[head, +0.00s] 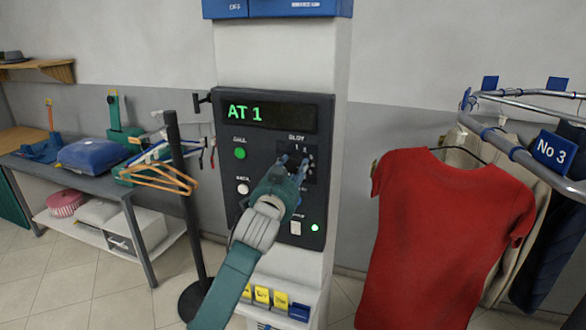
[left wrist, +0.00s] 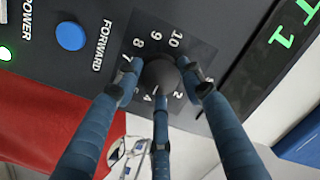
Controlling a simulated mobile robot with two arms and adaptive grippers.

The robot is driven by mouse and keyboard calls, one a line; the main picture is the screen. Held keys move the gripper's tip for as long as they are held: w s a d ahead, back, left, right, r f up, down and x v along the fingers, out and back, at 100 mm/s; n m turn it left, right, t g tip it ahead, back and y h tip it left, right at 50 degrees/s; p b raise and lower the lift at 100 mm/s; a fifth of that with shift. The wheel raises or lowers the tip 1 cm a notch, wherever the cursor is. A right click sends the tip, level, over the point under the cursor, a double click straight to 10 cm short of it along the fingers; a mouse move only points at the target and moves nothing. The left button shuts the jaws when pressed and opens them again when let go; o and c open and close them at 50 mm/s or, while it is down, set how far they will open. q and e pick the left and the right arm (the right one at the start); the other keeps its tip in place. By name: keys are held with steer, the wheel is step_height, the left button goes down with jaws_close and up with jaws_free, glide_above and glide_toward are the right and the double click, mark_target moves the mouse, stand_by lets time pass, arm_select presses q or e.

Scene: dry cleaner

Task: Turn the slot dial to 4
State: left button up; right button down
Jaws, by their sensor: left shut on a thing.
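The slot dial is a round black knob (left wrist: 160,75) on a square plate ringed with white numbers. In the left wrist view 7, 8, 9, 10 and 2 read clearly; fingers cover some others. My left gripper (head: 295,164) reaches the dial on the dark control panel (head: 226,176). Its blue fingers are closed around the knob from several sides. The green display (head: 268,113) reads "AT 1". In the head view the gripper mostly hides the dial. My right gripper is not in view.
A green button (head: 240,153) and a white button (head: 243,188) sit left of the dial. A blue button (left wrist: 70,36) marked FORWARD is close by. A black post (head: 186,220) stands left, and a red shirt (head: 440,235) hangs on the right rail.

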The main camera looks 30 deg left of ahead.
arm_select(q)
steer(key=shift+f, duration=0.1)
stand_by(0.3)
steer(key=o, duration=1.1)
steer(key=shift+o, duration=0.2)
steer(key=v, duration=1.2)
